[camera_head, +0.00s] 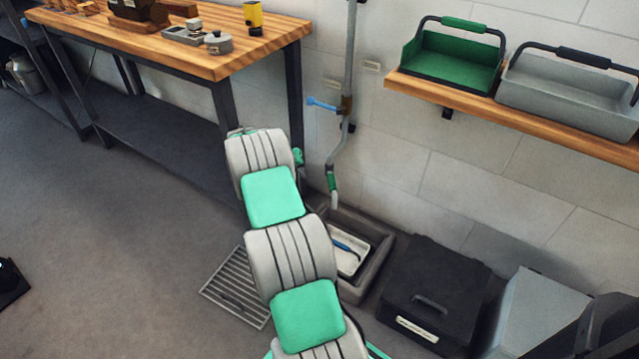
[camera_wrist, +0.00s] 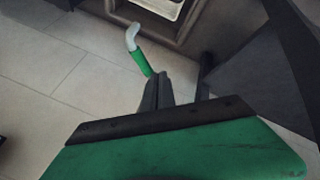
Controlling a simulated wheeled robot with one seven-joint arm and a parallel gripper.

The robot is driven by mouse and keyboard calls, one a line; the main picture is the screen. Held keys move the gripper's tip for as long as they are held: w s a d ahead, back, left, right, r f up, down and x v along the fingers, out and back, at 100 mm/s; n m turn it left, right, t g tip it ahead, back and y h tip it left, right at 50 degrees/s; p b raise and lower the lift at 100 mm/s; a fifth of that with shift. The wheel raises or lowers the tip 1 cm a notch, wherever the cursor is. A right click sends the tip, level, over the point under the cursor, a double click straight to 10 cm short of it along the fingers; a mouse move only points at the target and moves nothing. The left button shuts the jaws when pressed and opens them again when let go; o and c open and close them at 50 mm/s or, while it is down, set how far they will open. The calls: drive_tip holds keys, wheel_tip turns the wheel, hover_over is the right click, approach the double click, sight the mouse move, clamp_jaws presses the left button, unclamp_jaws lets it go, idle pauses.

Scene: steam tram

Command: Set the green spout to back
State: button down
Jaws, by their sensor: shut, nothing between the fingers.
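The green spout (camera_head: 332,182) is a green-sleeved tube with a pale bent tip at the lower end of a grey wall pipe (camera_head: 347,60). In the head view it hangs at the edge of a stone basin (camera_head: 378,265). In the wrist view the green spout (camera_wrist: 141,62) stands just beyond my fingertips, its pale tip towards the basin. My gripper (camera_wrist: 158,78) is shut and empty, its dark fingers close to the green sleeve's near end. I cannot tell whether they touch. In the head view my arm hides most of my gripper.
A blue lever (camera_head: 321,104) sticks out from the pipe above the spout. A white tray (camera_head: 350,262) lies in the basin. A black box (camera_head: 432,292) stands right of it, a floor grate (camera_head: 236,287) left. A wooden workbench (camera_head: 215,62) and a wall shelf (camera_head: 560,134) flank the pipe.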

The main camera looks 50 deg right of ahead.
sight(332, 190)
drive_tip(key=s+d+r+b+x, duration=0.1)
drive_tip(key=b+x, duration=0.3)
drive_tip(key=x, duration=0.8)
drive_tip(key=shift+s+d, duration=0.25)
drive_tip(key=shift+s, duration=0.5)
